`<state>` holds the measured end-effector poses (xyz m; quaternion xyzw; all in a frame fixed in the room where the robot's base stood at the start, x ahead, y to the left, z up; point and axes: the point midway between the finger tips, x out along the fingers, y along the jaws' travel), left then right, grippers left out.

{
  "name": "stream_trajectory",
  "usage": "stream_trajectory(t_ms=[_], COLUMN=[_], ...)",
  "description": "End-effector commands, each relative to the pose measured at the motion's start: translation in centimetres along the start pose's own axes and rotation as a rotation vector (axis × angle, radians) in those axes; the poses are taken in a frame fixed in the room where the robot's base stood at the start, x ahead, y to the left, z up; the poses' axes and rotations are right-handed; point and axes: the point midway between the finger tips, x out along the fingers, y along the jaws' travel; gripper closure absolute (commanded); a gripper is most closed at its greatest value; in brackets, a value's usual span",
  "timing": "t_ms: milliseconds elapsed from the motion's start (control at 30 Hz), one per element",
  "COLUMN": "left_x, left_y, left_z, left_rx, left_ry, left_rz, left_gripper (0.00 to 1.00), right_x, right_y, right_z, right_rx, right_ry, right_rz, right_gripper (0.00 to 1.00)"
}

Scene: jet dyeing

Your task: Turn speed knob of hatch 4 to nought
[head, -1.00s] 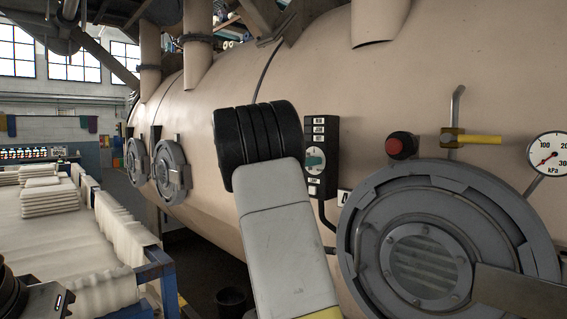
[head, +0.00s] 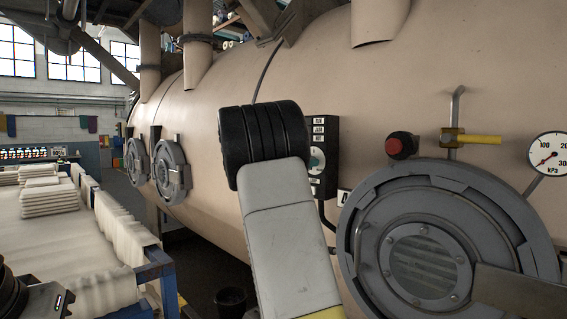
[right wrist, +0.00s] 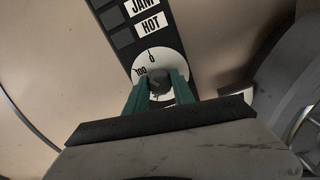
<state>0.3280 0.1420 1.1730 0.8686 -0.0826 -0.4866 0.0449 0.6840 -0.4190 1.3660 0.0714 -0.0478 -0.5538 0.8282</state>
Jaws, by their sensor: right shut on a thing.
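The speed knob (right wrist: 158,86) is a small dark grey knob at the middle of a white dial (right wrist: 152,64). The dial's "0" is near its top, with "100" to the left of it; I cannot tell where the knob points. My right gripper (right wrist: 160,82) has its teal fingers on either side of the knob, shut on it. The grey round hatch (head: 450,180) is at the right.
A red button (head: 402,147), a yellow-handled valve (head: 478,139) and a pressure gauge (head: 550,154) sit above the hatch. A white number plate (head: 343,197) is partly covered. A blue-framed cart (head: 155,270) with white cloth stands at the left.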

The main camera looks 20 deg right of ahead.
Motion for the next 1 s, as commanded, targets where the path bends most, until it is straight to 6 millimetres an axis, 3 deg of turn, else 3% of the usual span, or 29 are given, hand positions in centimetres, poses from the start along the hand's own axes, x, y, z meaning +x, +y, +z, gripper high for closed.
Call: stream_trajectory(t_ms=[500, 1000], left_x=[0.00, 0.00], left_y=[0.00, 0.00], left_z=[0.00, 0.00], left_rx=[0.000, 0.000], left_ry=[0.000, 0.000], left_rz=[0.000, 0.000], left_gripper=[1.00, 1.00], right_x=[-0.02, -0.02], right_y=[-0.05, -0.08], right_z=[-0.05, -0.11], right_rx=[0.437, 0.621], right_ry=[0.001, 0.001], right_rz=[0.000, 0.000], right_gripper=[1.00, 1.00])
